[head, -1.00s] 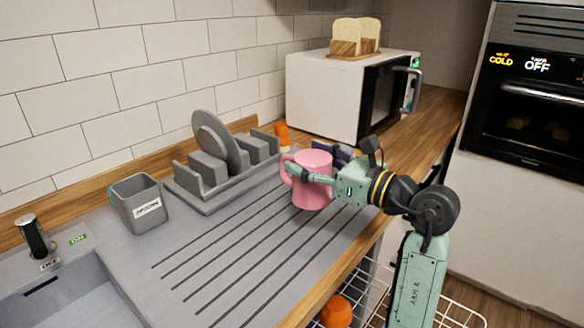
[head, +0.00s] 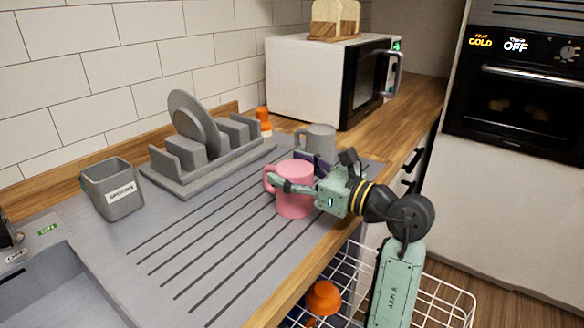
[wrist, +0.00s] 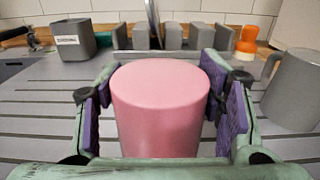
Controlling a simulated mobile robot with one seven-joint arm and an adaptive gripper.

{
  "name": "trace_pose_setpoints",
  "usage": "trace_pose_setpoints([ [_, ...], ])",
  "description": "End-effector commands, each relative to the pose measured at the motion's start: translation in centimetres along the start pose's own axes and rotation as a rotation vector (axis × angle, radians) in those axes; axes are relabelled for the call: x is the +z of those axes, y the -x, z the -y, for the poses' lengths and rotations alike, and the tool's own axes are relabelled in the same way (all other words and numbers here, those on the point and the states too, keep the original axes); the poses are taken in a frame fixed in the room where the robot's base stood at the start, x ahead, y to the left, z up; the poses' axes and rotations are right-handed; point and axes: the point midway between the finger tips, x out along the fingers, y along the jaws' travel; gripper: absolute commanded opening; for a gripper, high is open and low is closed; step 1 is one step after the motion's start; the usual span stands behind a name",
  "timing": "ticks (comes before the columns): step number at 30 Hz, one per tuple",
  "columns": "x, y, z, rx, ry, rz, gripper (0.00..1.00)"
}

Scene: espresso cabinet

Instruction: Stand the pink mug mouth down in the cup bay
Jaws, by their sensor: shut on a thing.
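The pink mug (head: 296,192) is upside down, with its closed base up and its handle to the left in the head view. My gripper (head: 298,188) is shut on its sides. In the wrist view the mug's flat pink base (wrist: 160,85) sits between the two purple finger pads. The mug is over the ridged grey drainboard (head: 185,245); I cannot tell whether its rim touches it. I cannot make out a marked cup bay; a wire basket (head: 440,300) shows below the counter edge.
A grey mug (head: 318,140) stands just behind the pink one. A grey rack (head: 205,160) holding a plate and a spoon holder (head: 112,190) stand further left. An orange mug (head: 323,298) is in the low basket. The drainboard's front left is clear.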

Motion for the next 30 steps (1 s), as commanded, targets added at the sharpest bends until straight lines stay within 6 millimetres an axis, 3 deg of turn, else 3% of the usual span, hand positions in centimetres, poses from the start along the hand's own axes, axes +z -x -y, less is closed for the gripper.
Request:
trace_pose_setpoints([
  [5, 0.1, 0.0, 0.0, 0.0, 0.001, 0.001, 0.23],
  [6, 0.1, 0.0, 0.0, 0.0, 0.001, 0.001, 0.62],
  [15, 0.1, 0.0, 0.0, 0.0, 0.001, 0.001, 0.82],
  [26, 0.0, 0.1, 0.0, 0.0, 0.0, -0.001, 0.85],
  [30, 0.0, 1.2, 0.1, -0.003, 0.0, 0.0, 0.85],
])
